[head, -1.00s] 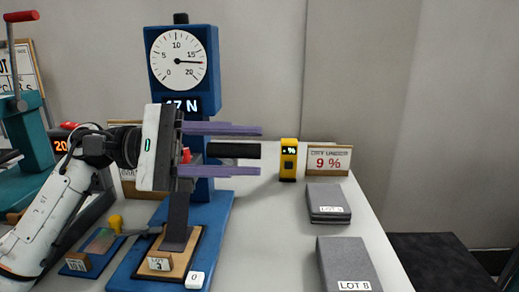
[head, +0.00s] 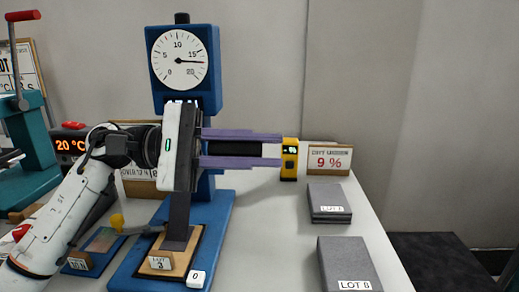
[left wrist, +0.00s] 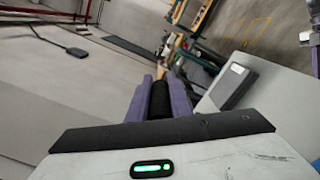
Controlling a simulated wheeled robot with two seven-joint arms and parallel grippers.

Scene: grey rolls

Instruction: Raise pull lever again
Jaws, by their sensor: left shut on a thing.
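The blue force tester (head: 185,85) stands on the table. Its round dial (head: 179,57) has the needle a little past 15. A black pull lever handle (head: 235,149) sticks out to the right of the tester. My left gripper (head: 276,149) is shut on this handle, with one purple finger above it and one below. In the left wrist view the black handle (left wrist: 159,100) lies between the two purple fingers. The gripper body hides the tester's number display and the lever's inner end. My right gripper is not in view.
A yellow meter (head: 289,160) and a 9 % sign (head: 329,159) stand just beyond the fingertips. Grey lot blocks (head: 327,195) lie at the right. A grey strip specimen (head: 179,215) stands on the tester's base. A teal press (head: 30,140) is at the left.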

